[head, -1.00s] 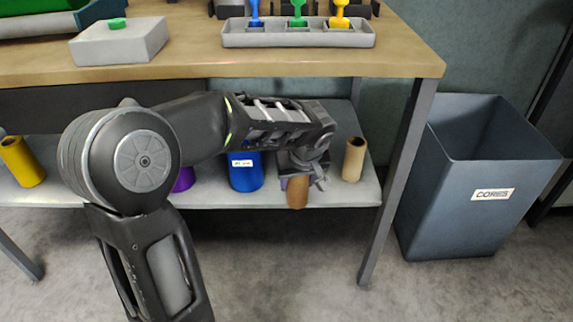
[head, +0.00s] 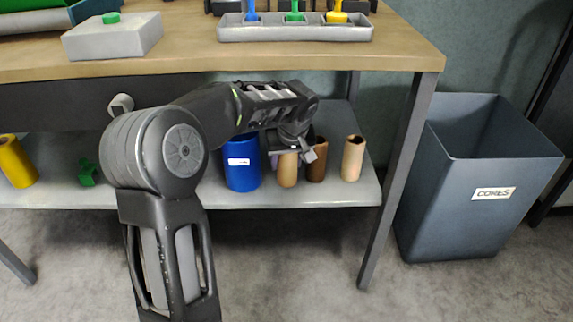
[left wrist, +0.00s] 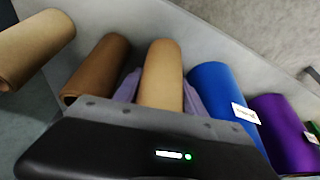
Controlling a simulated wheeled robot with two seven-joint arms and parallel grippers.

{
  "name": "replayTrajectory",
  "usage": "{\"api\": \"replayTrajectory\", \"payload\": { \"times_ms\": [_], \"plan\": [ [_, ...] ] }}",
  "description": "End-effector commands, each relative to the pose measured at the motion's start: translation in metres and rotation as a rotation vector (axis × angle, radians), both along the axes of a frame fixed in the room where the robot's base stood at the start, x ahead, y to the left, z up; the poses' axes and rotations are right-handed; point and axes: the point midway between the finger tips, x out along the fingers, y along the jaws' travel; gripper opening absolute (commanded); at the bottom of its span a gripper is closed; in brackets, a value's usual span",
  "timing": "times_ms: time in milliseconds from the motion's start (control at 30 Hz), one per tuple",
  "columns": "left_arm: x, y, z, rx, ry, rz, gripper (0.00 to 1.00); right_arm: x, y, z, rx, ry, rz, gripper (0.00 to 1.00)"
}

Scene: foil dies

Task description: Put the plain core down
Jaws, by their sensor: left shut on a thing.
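A plain tan core (head: 288,170) stands upright, or nearly so, at the lower shelf, between the blue roll (head: 242,168) and a brown core (head: 317,165). My left gripper (head: 286,154) is shut on this tan core, and the wrist partly hides its top. In the left wrist view the held tan core (left wrist: 162,75) shows between the pale purple fingers. I cannot tell whether its base touches the shelf. A second tan core (head: 353,158) stands at the shelf's right end. My right gripper is not in view.
The shelf (head: 250,198) also holds a yellow roll (head: 18,162), a small green object (head: 88,173) and a purple roll (left wrist: 280,130). A bin labelled CORES (head: 480,190) stands right of the table leg (head: 398,180). The tabletop (head: 190,55) overhangs the shelf.

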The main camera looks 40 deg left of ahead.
Motion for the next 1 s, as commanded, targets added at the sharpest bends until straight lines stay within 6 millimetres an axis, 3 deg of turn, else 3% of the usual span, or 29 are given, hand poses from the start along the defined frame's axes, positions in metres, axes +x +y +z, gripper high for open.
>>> {"api": "replayTrajectory", "payload": {
  "times_ms": [800,833,1000],
  "plan": [
    [0.000,0.000,-0.014,0.001,-0.004,0.000,0.07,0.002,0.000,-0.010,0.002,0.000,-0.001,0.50],
    [0.000,0.000,-0.014,0.000,-0.003,0.000,0.49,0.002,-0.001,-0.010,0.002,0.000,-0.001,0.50],
    [0.000,0.000,-0.014,0.000,-0.003,0.000,0.62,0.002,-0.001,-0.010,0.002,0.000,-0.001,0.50]
  ]
}}
